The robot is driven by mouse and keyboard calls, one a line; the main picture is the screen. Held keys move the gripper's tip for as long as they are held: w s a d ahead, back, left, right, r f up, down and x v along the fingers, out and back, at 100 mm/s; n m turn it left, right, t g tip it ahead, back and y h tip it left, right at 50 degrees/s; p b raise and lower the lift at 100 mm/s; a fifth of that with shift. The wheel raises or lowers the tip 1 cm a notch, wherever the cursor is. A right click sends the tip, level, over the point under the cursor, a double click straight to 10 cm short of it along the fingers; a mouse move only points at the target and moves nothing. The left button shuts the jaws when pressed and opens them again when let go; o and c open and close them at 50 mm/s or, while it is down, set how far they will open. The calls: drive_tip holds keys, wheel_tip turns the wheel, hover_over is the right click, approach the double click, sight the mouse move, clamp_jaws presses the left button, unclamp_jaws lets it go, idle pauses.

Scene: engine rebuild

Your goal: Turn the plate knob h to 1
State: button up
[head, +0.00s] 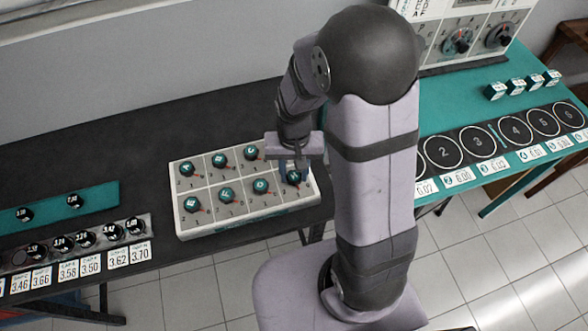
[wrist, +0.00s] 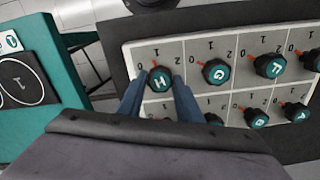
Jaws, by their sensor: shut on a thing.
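The plate knob H (wrist: 159,81) is a dark knob with a teal top, at the near corner of the white knob plate (head: 215,228). In the head view the knob (head: 293,178) is partly hidden beneath the fingers. My gripper (wrist: 157,87) has its two blue fingers on either side of the knob and is shut on it. It also shows in the head view (head: 292,165), pointing down. The knob's small red pointer (wrist: 154,64) faces up in the wrist view, close to the printed 1; its exact alignment is hard to tell.
Knobs G (wrist: 215,72) and F (wrist: 268,65) stand beside H, with several more on the plate. A dark bench (head: 140,150) bears the plate. A rack of labelled black parts (head: 85,240) lies at left. A teal table (head: 460,95) with numbered circles stands at right.

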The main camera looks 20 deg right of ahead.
sight(294, 175)
drive_tip(key=shift+w+m, duration=0.1)
drive_tip(key=shift+m, duration=1.5)
drive_tip(key=o, duration=1)
drive_tip(key=shift+o, duration=0.2)
drive_tip(key=shift+r, duration=0.1)
drive_tip(key=shift+r+b, duration=0.5)
drive_tip(key=shift+r, duration=3.1)
